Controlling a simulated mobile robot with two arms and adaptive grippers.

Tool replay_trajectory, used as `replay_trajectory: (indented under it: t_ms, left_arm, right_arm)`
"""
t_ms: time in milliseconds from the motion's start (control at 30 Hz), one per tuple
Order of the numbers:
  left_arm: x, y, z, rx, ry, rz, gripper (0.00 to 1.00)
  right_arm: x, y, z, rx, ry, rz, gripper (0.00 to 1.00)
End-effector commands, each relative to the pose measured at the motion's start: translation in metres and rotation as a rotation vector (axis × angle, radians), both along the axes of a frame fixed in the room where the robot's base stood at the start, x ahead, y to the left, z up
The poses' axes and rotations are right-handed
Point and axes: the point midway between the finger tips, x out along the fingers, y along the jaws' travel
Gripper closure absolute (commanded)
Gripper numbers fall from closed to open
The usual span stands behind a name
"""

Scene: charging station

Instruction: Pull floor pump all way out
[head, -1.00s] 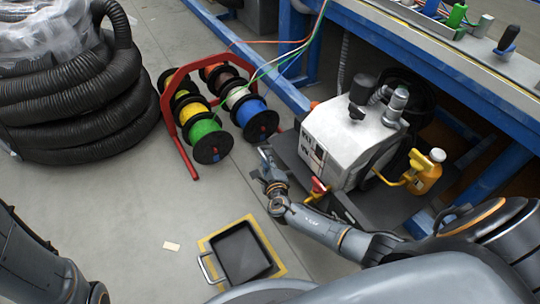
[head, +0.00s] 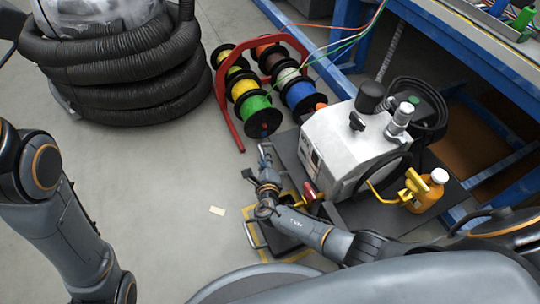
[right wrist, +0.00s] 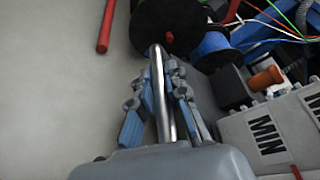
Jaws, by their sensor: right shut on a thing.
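The floor pump (head: 345,145) is a pale grey box with dark and silver fittings on top, on a dark base plate (head: 380,216). It stands on the floor partly clear of the blue bench frame. My right gripper (head: 264,172) is at its left side, shut on a slim silver bar. In the right wrist view the bar (right wrist: 160,95) runs between the fingers of my right gripper (right wrist: 160,88). Where the bar joins the pump is hidden. My left arm shows at the left of the head view, but its gripper is out of view.
A red rack of cable spools (head: 262,95) stands close behind my right gripper. A coiled black hose (head: 125,75) stands at the upper left. A yellow-edged floor tray (head: 257,238) lies partly under my right arm. Open floor lies left of it.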

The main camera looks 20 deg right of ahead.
Motion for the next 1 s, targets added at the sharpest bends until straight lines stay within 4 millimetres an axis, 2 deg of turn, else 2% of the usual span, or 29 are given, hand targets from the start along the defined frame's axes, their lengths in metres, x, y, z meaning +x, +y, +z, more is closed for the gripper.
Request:
replay_trajectory:
  t_ms: [33, 367, 400, 500, 833, 1000]
  left_arm:
    - [0.0, 0.0, 0.0, 0.001, 0.0, 0.0, 0.72]
    - [0.0, 0.0, 0.0, 0.001, 0.0, 0.0, 0.72]
    - [0.0, 0.0, 0.0, 0.002, -0.001, 0.0, 0.72]
    - [0.0, 0.0, 0.0, 0.001, 0.0, 0.001, 0.72]
    - [0.002, 0.0, -0.001, 0.003, 0.004, 0.005, 0.72]
    - [0.001, 0.0, -0.001, 0.002, 0.002, 0.004, 0.72]
  right_arm:
    - [0.0, 0.006, 0.001, 0.005, 0.001, 0.009, 1.0]
    - [0.0, 0.009, 0.0, 0.008, 0.001, 0.011, 1.0]
    - [0.0, 0.009, 0.0, 0.008, 0.001, 0.012, 0.84]
    - [0.0, 0.008, 0.0, 0.008, 0.002, 0.01, 0.63]
    - [0.0, 0.004, 0.001, 0.004, 0.001, 0.004, 0.63]
    - [0.0, 0.004, 0.011, 0.007, 0.0, 0.002, 0.63]
